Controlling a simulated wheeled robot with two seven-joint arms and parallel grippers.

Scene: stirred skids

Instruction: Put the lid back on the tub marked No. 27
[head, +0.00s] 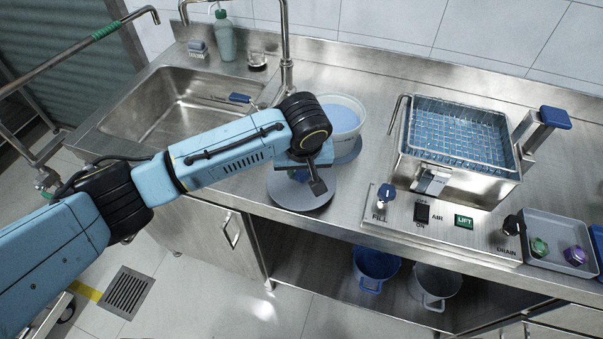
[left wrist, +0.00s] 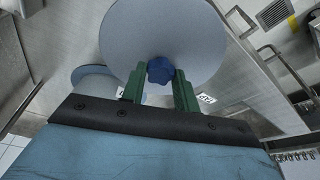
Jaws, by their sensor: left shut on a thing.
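A grey round lid (head: 300,195) with a blue knob hangs below my left gripper (head: 304,177), over the counter's front edge. In the left wrist view, the green fingers of my left gripper (left wrist: 160,88) are shut on the blue knob (left wrist: 160,70), and the lid (left wrist: 195,40) spreads beyond them. A white round tub (head: 343,130), open and showing pale blue inside, stands on the counter just behind and right of the gripper. My wrist hides its left side. No number is readable on it. My right gripper is out of view.
A sink (head: 180,105) lies left of the tub. A steel tank with a mesh basket (head: 460,130) stands right, behind a switch panel (head: 430,215). A grey tray (head: 555,235) holds green and purple knobs. Blue (head: 376,270) and grey (head: 435,285) buckets sit below the counter.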

